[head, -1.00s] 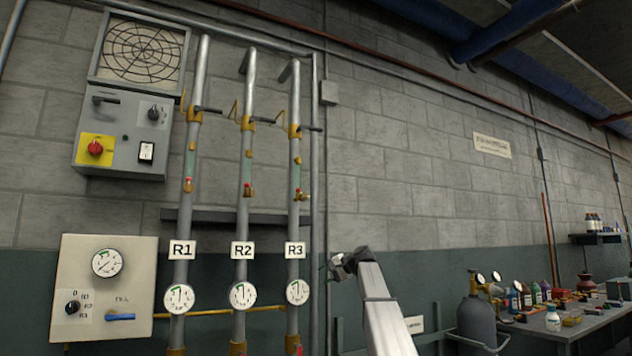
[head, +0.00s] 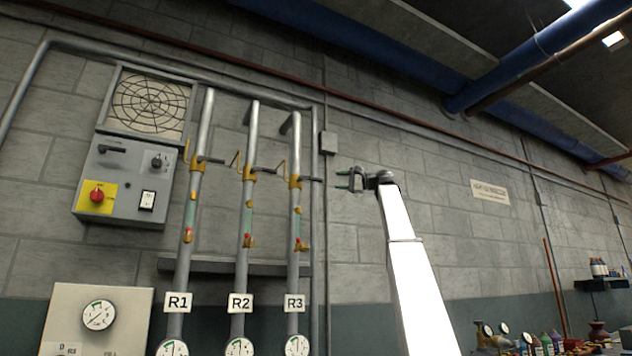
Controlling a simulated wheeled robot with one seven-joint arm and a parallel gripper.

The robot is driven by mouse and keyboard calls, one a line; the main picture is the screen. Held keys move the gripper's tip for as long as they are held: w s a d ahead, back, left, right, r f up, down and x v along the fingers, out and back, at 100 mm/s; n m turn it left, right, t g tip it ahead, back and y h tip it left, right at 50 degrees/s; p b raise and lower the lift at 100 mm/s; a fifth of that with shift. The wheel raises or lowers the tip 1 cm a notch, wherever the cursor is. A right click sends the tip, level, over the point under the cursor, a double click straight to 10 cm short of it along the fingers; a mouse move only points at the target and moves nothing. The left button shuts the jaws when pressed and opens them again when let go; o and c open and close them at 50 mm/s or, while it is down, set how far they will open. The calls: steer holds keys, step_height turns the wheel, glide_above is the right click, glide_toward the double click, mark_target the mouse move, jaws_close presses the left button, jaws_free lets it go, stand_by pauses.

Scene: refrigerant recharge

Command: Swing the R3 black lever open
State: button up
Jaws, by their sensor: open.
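The R3 pipe (head: 296,147) is the rightmost of three upright pipes on the wall, above the R3 label (head: 294,302). Its black lever (head: 311,179) sticks out to the right from a brass valve (head: 295,181), roughly level. My gripper (head: 343,180) is at about the same height in the picture, to the right of the lever's end. Its jaws are open and empty and point left toward the lever. A gap shows between the fingertips and the lever; depth is hard to judge.
Pipes R1 (head: 191,210) and R2 (head: 246,210) carry similar black levers to the left. A thin grey conduit (head: 315,230) and a small wall box (head: 329,142) are close to the R3 lever.

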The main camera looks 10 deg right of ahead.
mark_target(319, 179)
steer(key=x, duration=1)
steer(key=shift+w+a+r, duration=0.1)
steer(key=shift+w+a, duration=0.1)
steer(key=shift+a, duration=0.1)
steer(key=shift+c, duration=0.3)
jaws_close()
